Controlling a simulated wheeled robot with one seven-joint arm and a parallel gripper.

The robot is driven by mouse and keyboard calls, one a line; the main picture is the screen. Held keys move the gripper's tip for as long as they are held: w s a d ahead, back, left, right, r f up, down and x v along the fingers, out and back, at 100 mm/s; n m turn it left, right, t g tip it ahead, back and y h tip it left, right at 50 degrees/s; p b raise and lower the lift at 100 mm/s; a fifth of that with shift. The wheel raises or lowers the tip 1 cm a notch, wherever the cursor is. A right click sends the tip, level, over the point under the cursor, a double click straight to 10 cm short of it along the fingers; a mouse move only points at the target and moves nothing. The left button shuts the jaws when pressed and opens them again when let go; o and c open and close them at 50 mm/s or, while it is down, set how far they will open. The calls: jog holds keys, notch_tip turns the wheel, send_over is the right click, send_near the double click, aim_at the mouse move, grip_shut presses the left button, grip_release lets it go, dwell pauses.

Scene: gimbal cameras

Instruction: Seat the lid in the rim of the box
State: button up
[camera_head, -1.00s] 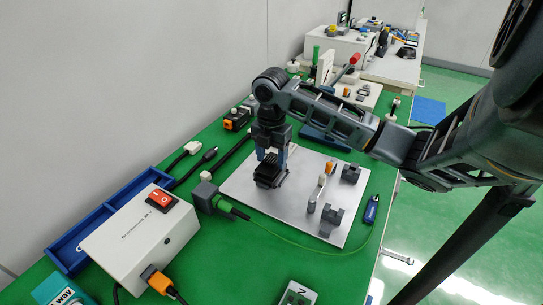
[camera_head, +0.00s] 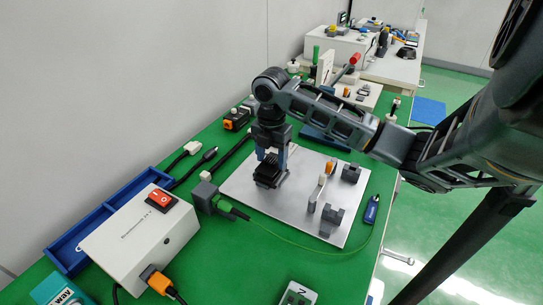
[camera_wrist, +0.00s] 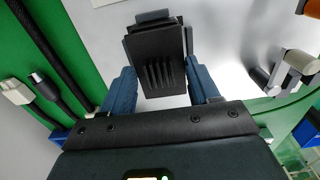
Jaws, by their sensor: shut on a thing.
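My gripper (camera_head: 271,158) points down over the left part of the silver plate (camera_head: 252,194). Its two blue fingers (camera_wrist: 157,90) stand either side of a black ribbed part, which looks like the lid (camera_wrist: 158,74), and are shut on it. In the head view the lid (camera_head: 267,173) shows as a dark slotted block under the fingers. A grey-blue edge (camera_wrist: 153,15) shows beyond the lid in the wrist view and may belong to the box or its holder. The box's rim is hidden, and I cannot tell whether the lid touches it.
Grey blocks (camera_head: 331,216) and an orange-topped post (camera_head: 330,168) stand on the plate's right side. A white switch box (camera_head: 141,240), a blue tray (camera_head: 70,246) and a grey block with a green plug (camera_head: 204,197) lie to the left. Black cables (camera_wrist: 48,40) run nearby.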

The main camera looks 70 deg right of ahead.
aim_at(272, 159)
jog(key=shift+f+b, duration=0.75)
jog(key=shift+f, duration=0.2)
jog(key=o, duration=1.1)
jog(key=shift+r, duration=0.1)
notch_tip(272, 159, up, 8)
jog(key=shift+f, duration=0.1)
